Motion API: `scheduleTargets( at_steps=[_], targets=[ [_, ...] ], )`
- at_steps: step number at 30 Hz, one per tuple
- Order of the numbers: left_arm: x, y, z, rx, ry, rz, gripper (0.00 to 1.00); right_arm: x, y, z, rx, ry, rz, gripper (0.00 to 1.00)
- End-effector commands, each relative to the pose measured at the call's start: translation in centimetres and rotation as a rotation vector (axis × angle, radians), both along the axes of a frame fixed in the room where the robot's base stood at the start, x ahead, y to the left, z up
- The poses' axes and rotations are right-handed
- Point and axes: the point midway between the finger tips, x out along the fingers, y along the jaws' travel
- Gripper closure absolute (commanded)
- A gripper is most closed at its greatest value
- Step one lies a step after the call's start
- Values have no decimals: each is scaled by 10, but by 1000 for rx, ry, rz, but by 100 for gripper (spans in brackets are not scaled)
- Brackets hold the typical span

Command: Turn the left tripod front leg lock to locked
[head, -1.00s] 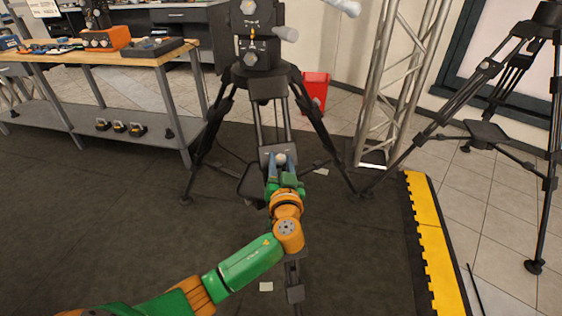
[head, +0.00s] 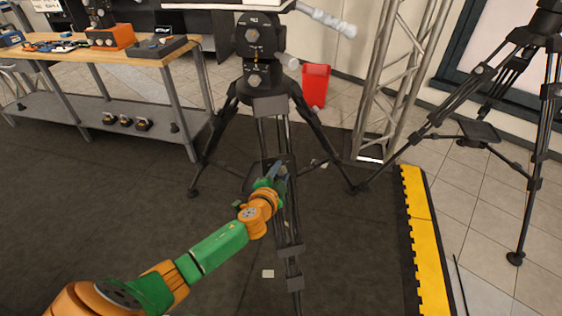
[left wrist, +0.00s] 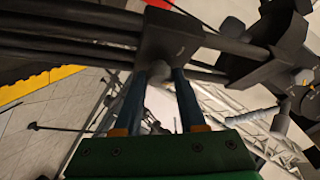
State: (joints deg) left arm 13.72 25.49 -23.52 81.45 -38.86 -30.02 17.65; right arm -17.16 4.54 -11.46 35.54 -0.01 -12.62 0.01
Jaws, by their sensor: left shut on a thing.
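The left tripod (head: 258,95) stands upright in the middle of the head view, black, with a camera head on top. Its front leg (head: 291,225) comes down toward me. My left gripper (head: 280,169) is at the upper part of this leg. My right gripper is not in view.
A second tripod (head: 545,105) stands at the right. A silver truss (head: 388,85) and a red bin (head: 314,86) are behind. A workbench (head: 130,58) is at the left. A yellow-edged mat border (head: 425,235) lies right. The dark floor at left is open.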

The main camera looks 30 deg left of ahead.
Motion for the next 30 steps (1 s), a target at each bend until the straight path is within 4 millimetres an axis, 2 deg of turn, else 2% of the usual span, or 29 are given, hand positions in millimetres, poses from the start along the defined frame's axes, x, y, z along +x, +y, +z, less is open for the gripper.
scheduleTargets(
  at_steps=[1,3,15,21,30],
  targets=[
    [0,1,11,28,26,-21,100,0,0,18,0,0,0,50],
    [0,1,11,69,65,-55,100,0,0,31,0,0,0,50],
    [1,2,11,291,266,-238,100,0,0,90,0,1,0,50],
    [2,2,9,373,341,-304,100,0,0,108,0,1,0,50],
    [2,2,7,441,402,-361,100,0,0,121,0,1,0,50]
  ],
)
